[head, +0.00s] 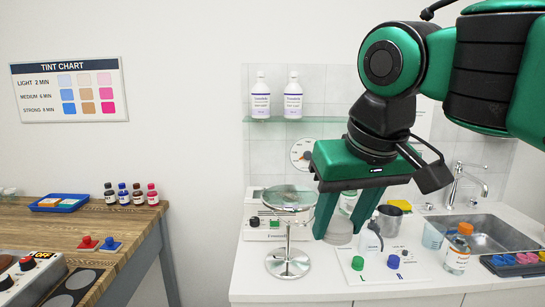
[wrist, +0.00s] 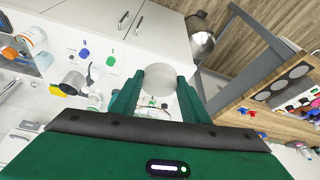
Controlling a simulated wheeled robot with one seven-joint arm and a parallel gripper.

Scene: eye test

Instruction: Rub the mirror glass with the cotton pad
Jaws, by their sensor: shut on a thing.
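The mirror (head: 288,198) is a round glass on a chrome stand with a round foot, on the white counter in the head view. Its glass faces mostly upward. My gripper (head: 343,228) is just right of the mirror in that view, fingers pointing down. It is shut on the cotton pad (head: 341,234), a pale round disc between the fingertips. The pad also shows between the fingers in the wrist view (wrist: 160,79). The pad appears apart from the glass. I cannot surely pick out the glass in the wrist view.
A green knob (head: 357,263) and a blue knob (head: 393,262) stand in front of my gripper. A spray bottle (head: 371,236), a metal cup (head: 400,205), an orange-capped bottle (head: 458,250) and a sink (head: 485,236) are to the right. A boxy device (head: 262,225) stands behind the mirror.

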